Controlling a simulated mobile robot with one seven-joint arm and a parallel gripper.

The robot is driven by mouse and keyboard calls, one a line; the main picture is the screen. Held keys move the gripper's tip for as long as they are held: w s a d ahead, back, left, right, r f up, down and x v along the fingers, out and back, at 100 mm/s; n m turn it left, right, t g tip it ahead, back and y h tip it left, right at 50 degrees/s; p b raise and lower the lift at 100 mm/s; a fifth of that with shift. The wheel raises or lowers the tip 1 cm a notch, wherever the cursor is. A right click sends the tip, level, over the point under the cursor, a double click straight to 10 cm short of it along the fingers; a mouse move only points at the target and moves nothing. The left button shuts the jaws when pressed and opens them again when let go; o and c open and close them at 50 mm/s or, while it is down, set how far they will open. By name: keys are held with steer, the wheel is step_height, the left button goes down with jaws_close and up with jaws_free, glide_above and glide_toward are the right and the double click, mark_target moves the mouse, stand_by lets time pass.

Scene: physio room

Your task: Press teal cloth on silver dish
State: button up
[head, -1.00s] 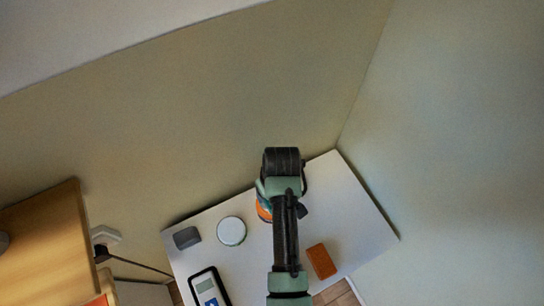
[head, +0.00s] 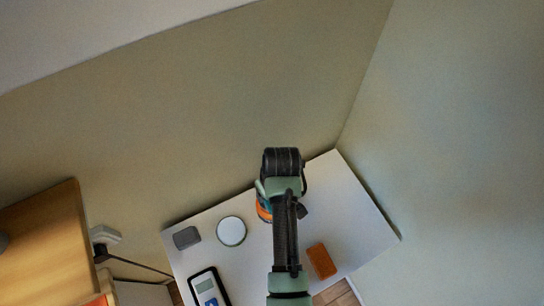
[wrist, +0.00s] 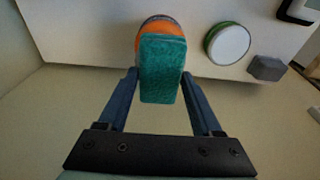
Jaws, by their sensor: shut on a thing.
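The teal cloth (wrist: 161,75) is a thick pad held between the fingers of my gripper (wrist: 160,88) in the wrist view. An orange round thing (wrist: 160,25) with a thin greyish rim lies on the table just beyond the cloth, partly hidden by it. In the head view the orange edge (head: 264,212) shows beside my gripper (head: 267,195), which hides most of it. A pale round dish (head: 231,231) with a dark greenish rim stands to its left. I cannot tell for sure which is the silver dish, or whether the cloth touches the orange thing.
The white table (head: 355,215) also bears a grey block (head: 187,238), a brown-orange block (head: 321,261) and a handheld device (head: 208,288). Walls stand close behind and to the right. The table's right part is clear.

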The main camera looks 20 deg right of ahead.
steer(key=shift+s+f+b, duration=0.1)
steer(key=shift+f+b, duration=0.25)
steer(key=shift+f, duration=0.6)
stand_by(1.7)
steer(key=shift+r, duration=0.1)
step_height(320, 180, up, 7)
steer(key=p, duration=0.7)
stand_by(0.7)
steer(key=shift+a+f+b, duration=0.35)
steer(key=shift+f+b, duration=0.15)
steer(key=shift+b, duration=0.15)
steer(key=s+a+f+b, duration=0.1)
steer(key=a+f+b, duration=0.5)
steer(key=a+b, duration=0.6)
steer(key=shift+s+f+m+b, duration=0.3)
steer(key=shift+s+f+b, duration=0.1)
steer(key=shift+b, duration=1.1)
